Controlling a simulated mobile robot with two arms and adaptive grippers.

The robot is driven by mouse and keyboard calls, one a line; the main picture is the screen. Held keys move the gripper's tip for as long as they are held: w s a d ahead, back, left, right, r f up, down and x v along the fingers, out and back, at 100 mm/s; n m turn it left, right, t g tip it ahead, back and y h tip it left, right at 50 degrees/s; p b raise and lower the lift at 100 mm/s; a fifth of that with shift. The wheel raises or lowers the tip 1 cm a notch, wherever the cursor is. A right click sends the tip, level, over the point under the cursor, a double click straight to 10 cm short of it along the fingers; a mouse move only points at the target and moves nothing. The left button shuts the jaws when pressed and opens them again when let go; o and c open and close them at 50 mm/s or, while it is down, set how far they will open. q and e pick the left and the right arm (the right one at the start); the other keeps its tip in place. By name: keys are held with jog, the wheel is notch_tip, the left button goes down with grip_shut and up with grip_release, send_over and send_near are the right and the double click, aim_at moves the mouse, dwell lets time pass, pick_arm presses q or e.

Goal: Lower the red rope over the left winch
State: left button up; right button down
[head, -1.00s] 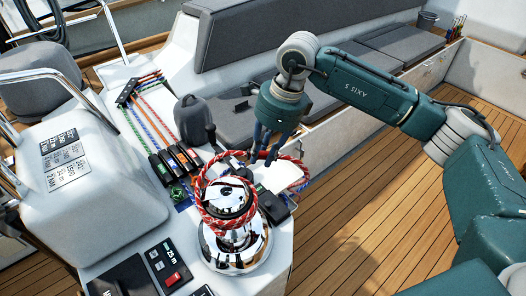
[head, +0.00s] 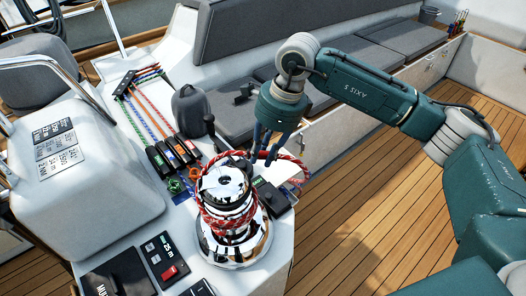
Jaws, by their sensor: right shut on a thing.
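The left winch (head: 233,238), a shiny chrome drum with a wide base, stands at the front of the white console. The red rope (head: 229,222), red with white flecks, loops around the winch's drum below its top. Part of it runs from behind the winch up to the right. My right gripper (head: 268,157) points down just behind and right of the winch top, shut on the red rope (head: 293,160). The far side of the loop is hidden behind the drum. My left gripper is not in view.
A row of rope clutches (head: 172,156) with coloured lines lies behind the winch on the left. A black winch handle (head: 211,130) stands close behind. A control panel with a red button (head: 169,271) is at front left. Wooden deck (head: 350,215) is open at right.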

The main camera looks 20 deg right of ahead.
jog(key=shift+s+d+b+x, duration=0.1)
jog(key=shift+d+b+x, duration=0.1)
jog(key=shift+b+x, duration=0.6)
jog(key=shift+s+d+b+x, duration=0.1)
jog(key=shift+d+b+x, duration=0.1)
jog(key=shift+b+x, duration=0.65)
jog(key=shift+s+d+b+x, duration=0.15)
jog(key=shift+b+x, duration=0.35)
jog(key=shift+x, duration=0.6)
jog(key=shift+w+f, duration=0.15)
jog(key=shift+f, duration=0.2)
